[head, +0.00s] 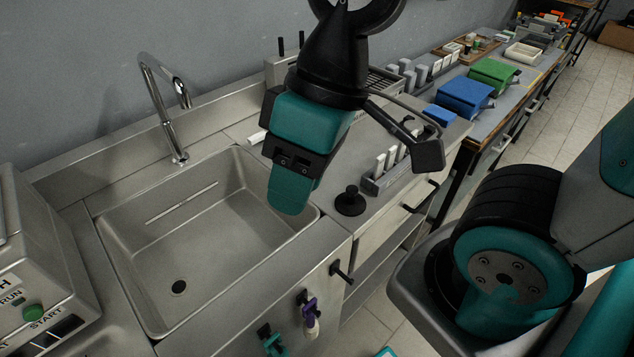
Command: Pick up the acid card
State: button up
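No card that I can read as the acid card shows in the head view. Several small white upright pieces (380,163) stand in a grey rack (373,187) on the steel counter right of the sink; their labels are too small to read, and I cannot tell if they are cards. My gripper (289,205), black and teal, points down over the right part of the sink, left of that rack. Its fingers are seen from the side, so their opening is hidden. I see nothing held in it.
The steel sink (185,245) with its tap (165,105) lies left. A black round-based knob (350,200) stands between sink and rack. Blue (465,97) and green (494,73) boxes are further back. A machine with a START button (33,312) is at lower left.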

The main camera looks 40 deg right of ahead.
aim_at(380, 160)
jog(key=u, duration=0.9)
jog(key=k, duration=0.95)
jog(key=z, duration=1.75)
